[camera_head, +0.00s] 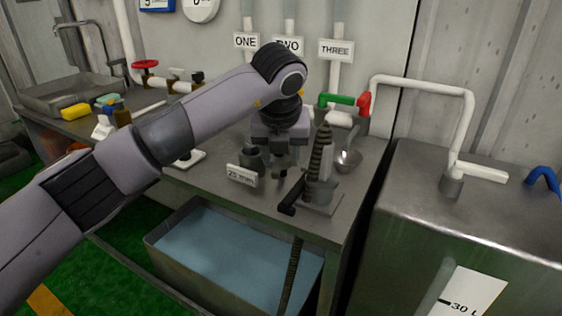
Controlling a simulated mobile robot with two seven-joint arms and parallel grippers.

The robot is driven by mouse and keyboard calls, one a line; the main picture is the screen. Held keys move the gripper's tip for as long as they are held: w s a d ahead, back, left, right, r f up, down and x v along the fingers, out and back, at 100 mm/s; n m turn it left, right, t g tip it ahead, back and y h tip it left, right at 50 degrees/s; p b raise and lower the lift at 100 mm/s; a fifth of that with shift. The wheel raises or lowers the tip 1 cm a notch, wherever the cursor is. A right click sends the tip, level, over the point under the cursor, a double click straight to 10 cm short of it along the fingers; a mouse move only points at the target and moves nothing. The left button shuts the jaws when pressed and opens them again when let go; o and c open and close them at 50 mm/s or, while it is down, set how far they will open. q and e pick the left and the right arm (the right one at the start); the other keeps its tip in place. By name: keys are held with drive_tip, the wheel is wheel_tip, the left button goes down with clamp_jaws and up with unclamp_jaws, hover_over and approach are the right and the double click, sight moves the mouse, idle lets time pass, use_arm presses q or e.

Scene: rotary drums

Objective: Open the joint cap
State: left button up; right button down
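My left arm comes in from the left and bends down over the metal workbench. Its gripper (281,168) points down just above the bench top; I cannot tell whether the fingers are apart or shut. A dark, short, round fitting (251,158) stands beside the fingers to their left, behind a white "25 mm" label (242,176). It may be the joint with its cap, but I cannot tell. Right of the gripper, a ribbed dark hose (320,155) rises from a grey block on a flat plate (322,199). My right gripper is not in view.
A ladle (348,160) lies behind the hose. Pipes labelled ONE, TWO and THREE (336,50) run down the wall, with a green and red valve handle (345,100) below. A water-filled tub (165,249) sits under the bench, and a metal tank (410,225) stands right.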

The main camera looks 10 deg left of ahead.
use_arm(q)
drive_tip(key=shift+v, duration=2.3)
